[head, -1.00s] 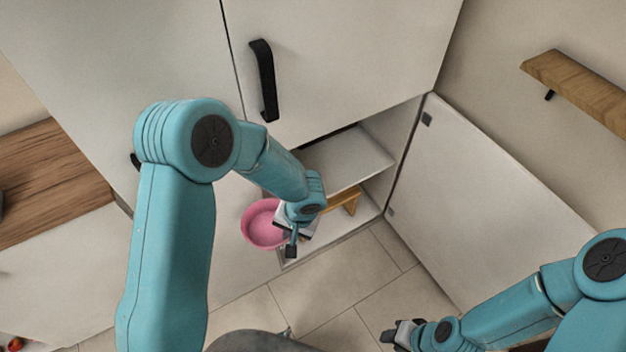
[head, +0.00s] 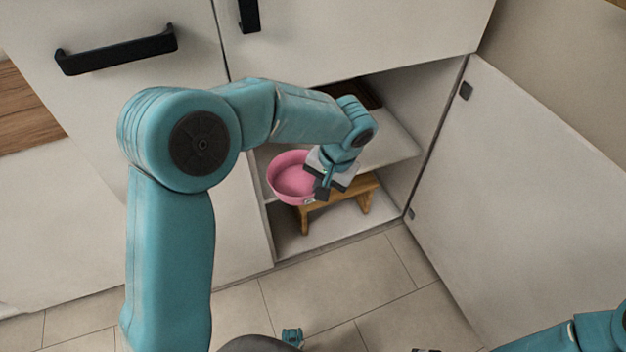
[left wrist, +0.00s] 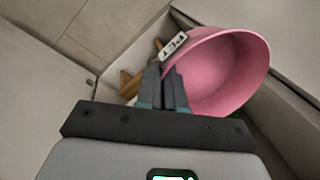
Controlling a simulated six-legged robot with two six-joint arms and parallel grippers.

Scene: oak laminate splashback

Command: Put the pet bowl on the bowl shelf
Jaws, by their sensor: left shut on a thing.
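The pink pet bowl (head: 292,178) is at the opening of the low cabinet in the head view. My left gripper (head: 322,188) is shut on the bowl's rim at its right side. In the left wrist view the fingers (left wrist: 170,88) pinch the wall of the bowl (left wrist: 222,72). A small wooden stool-like stand (head: 364,194) is on the cabinet floor, behind and below the gripper. A pale shelf board (head: 392,150) spans the cabinet above it. Which one is the bowl shelf I cannot tell. My right gripper is hardly in view at the bottom edge.
The open cabinet door (head: 520,200) stands on the right. A closed door with a black handle (head: 118,50) is at upper left. A dark item (head: 362,92) lies on the shelf board.

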